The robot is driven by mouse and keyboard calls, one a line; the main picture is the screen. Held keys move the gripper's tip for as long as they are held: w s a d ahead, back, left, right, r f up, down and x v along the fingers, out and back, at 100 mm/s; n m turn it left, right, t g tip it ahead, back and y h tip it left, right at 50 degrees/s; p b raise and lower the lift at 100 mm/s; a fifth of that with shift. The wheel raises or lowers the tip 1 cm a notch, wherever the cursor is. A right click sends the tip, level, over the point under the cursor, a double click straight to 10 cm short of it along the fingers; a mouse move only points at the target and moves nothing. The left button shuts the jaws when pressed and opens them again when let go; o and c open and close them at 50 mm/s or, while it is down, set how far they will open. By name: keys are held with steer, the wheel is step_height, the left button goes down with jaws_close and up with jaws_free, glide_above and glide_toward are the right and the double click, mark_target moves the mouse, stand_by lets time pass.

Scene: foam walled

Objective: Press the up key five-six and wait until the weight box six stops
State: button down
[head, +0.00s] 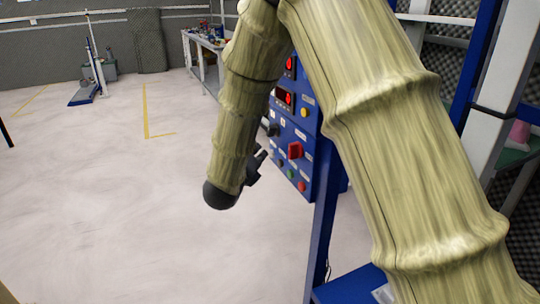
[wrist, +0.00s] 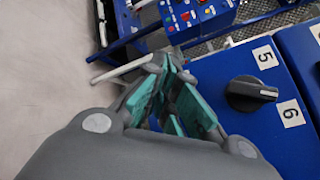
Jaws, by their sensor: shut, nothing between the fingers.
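My gripper (wrist: 168,64) is shut and empty in the wrist view, its teal-padded fingers reaching past the left edge of a blue panel (wrist: 222,72). On that panel is a black rotary knob (wrist: 251,94) between the labels 5 (wrist: 266,56) and 6 (wrist: 291,113). In the head view my gripper (head: 262,158) is small and dark, in front of the blue control panel (head: 312,148), and I cannot tell whether it touches it. My arm hides part of this panel. I cannot make out an up key marked five-six, nor the weight box six.
The control panel carries red displays (head: 284,96), a red switch (head: 295,150), a yellow button (head: 304,112) and small green and red buttons. Another blue box with coloured buttons (wrist: 190,14) shows in the wrist view. A workbench (head: 206,50) stands behind. Open pale floor (head: 110,200) lies left.

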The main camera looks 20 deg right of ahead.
steer(key=shift+d, duration=0.5)
stand_by(0.8)
steer(key=shift+a, duration=0.1)
steer(key=shift+a+b, duration=0.45)
steer(key=shift+a, duration=0.3)
steer(key=a, duration=0.5)
steer(key=shift+s+b, duration=0.1)
steer(key=shift+b, duration=0.25)
stand_by(0.3)
steer(key=shift+s, duration=0.1)
stand_by(0.6)
